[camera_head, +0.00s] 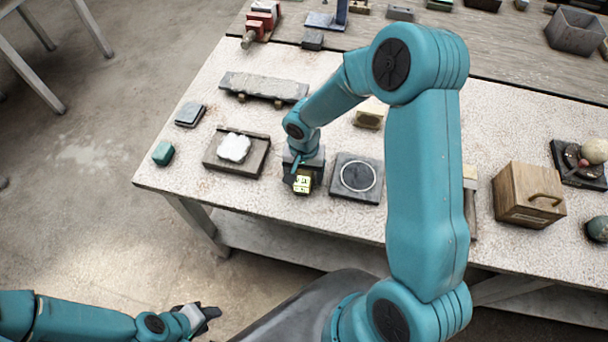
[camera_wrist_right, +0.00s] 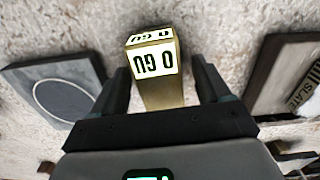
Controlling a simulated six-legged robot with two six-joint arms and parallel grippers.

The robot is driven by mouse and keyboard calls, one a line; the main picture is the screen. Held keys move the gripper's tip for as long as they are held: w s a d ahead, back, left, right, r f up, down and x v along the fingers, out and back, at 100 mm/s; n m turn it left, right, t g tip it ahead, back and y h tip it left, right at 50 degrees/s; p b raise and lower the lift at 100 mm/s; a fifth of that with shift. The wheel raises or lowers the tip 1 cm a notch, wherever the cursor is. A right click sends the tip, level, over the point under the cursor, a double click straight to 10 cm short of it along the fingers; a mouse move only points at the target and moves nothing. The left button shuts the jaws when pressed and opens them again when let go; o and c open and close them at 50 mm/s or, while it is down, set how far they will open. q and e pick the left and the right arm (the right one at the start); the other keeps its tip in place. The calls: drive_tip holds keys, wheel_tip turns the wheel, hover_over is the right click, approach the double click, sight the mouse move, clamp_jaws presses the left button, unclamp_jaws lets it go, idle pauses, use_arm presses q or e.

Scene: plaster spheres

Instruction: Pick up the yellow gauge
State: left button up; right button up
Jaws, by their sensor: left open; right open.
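The yellow gauge (camera_head: 302,184) is a small block with white lettered faces, standing on the pale worktable (camera_head: 230,190) near its front edge. In the right wrist view the gauge (camera_wrist_right: 155,70) shows a brassy yellow body and stands between my right gripper's two fingers (camera_wrist_right: 162,92), with a small gap visible on each side. My right gripper (camera_head: 301,176) is open around it, reaching down from above. My left gripper (camera_head: 208,314) is open and empty, low over the floor in front of the table.
A dark plate with a white ring (camera_head: 357,177) lies right of the gauge. A tray (camera_head: 262,156) with a white lump (camera_head: 234,147) lies left. A teal block (camera_head: 163,153) sits near the left corner. A wooden box (camera_head: 528,194) stands farther right.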

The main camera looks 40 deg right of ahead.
drive_tip(key=shift+f, duration=0.1)
idle(0.5)
drive_tip(key=c, duration=1.2)
drive_tip(key=shift+o, duration=0.2)
drive_tip(key=shift+r, duration=0.2)
drive_tip(key=shift+r+p, duration=0.3)
drive_tip(key=shift+p, duration=0.35)
wheel_tip(320, 180, up, 20)
drive_tip(key=b, duration=0.2)
drive_tip(key=shift+f, duration=0.2)
